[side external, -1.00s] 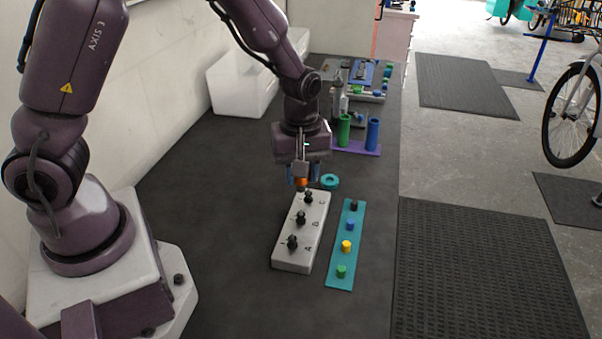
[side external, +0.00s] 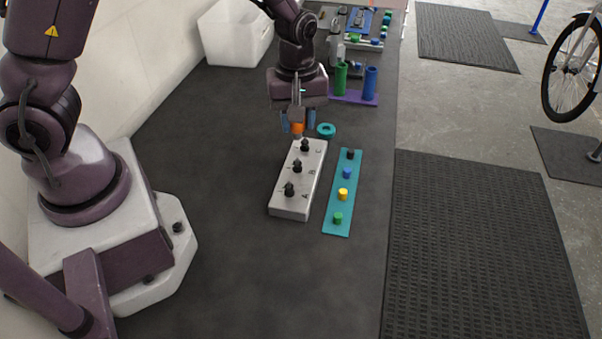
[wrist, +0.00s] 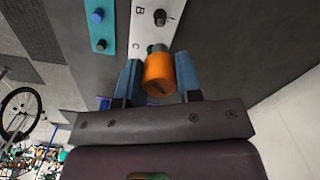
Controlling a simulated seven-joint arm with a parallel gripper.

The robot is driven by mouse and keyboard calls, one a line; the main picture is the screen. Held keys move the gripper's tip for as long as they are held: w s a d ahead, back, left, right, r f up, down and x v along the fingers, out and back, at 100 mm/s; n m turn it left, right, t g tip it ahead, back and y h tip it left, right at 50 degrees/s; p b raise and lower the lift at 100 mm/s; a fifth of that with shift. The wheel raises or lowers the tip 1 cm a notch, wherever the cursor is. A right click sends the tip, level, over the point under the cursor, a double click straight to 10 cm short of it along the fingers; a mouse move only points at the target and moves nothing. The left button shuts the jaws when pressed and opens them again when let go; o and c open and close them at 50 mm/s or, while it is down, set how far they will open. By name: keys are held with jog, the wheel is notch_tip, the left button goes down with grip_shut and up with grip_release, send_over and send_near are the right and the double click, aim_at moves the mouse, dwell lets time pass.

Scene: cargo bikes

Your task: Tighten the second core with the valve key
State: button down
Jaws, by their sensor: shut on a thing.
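My gripper (side external: 297,130) points down over the far end of a pale block (side external: 290,206) and is shut on an orange valve key (side external: 298,127). In the wrist view the key (wrist: 159,74) sits between my blue fingers (wrist: 159,82). The block carries three dark valves, marked A (side external: 289,189), B (side external: 297,167) and C (side external: 304,146). The key is close to valve C, a little behind and above it in the side view. I cannot tell whether they touch. Valve B (wrist: 160,17) shows clear of my gripper. The cores inside the valves cannot be made out.
A teal strip (side external: 335,228) with black, blue, yellow and green caps lies right of the block. A teal ring (side external: 326,130) lies near the block's far end. Green (side external: 341,78) and blue (side external: 370,82) tubes stand on a purple base behind. The front mat is clear.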

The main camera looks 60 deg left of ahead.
aim_at(305, 138)
jog(key=w+a+n, duration=0.1)
jog(key=n, duration=0.1)
jog(key=w+a+n, duration=0.2)
jog(key=w+a+f+n, duration=0.1)
jog(key=shift+w+a+n, duration=0.2)
jog(key=shift+a+n, duration=0.05)
jog(key=shift+n, duration=0.15)
jog(key=shift+w+f, duration=0.1)
jog(key=shift+f, duration=1.9)
jog(key=shift+f, duration=1.35)
